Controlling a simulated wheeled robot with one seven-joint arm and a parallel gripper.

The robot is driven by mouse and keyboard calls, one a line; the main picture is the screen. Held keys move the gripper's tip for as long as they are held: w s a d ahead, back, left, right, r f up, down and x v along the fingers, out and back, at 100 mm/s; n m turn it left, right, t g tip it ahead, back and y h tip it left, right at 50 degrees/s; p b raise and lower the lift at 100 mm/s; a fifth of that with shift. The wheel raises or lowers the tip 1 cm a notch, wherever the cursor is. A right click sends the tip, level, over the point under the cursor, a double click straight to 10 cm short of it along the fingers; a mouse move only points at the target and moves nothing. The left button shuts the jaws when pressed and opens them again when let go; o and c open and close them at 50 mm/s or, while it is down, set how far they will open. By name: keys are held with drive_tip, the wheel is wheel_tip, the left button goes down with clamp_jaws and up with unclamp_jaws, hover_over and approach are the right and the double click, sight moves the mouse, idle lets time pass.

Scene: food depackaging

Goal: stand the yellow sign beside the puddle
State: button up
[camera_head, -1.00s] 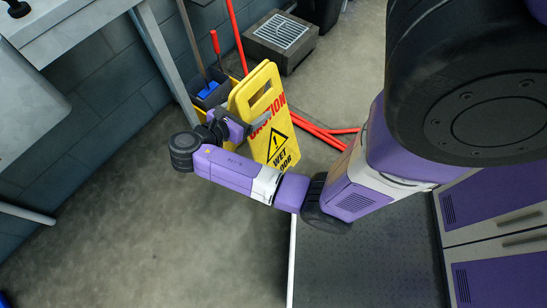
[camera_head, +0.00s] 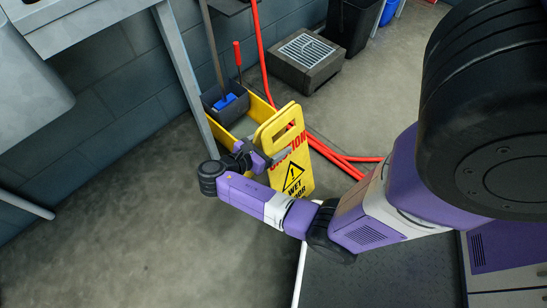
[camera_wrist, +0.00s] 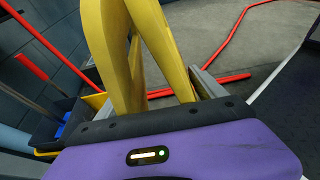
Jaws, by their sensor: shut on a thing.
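The yellow sign (camera_head: 293,178) is a folding caution wet floor board with black and red print. It is upright in the head view, in front of the yellow mop bucket. My gripper (camera_head: 268,158) is shut on the sign at its side. In the wrist view the sign's two yellow panels (camera_wrist: 115,50) rise between the fingers of my gripper (camera_wrist: 170,95), slightly spread apart. Part of the sign's print is hidden behind my arm. I cannot tell whether its foot touches the floor. No puddle can be clearly made out.
A yellow mop bucket (camera_head: 262,108) with a dark wringer (camera_head: 224,104) stands behind the sign. A grated box (camera_head: 306,60) is at the back. A grey table leg (camera_head: 186,80) is at left. Bare floor (camera_head: 130,220) lies at lower left.

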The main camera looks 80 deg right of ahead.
wheel_tip(320, 180, down, 7)
drive_tip(key=b, duration=0.3)
drive_tip(key=shift+r, duration=0.2)
drive_tip(key=o, duration=2)
drive_tip(key=shift+o, duration=0.2)
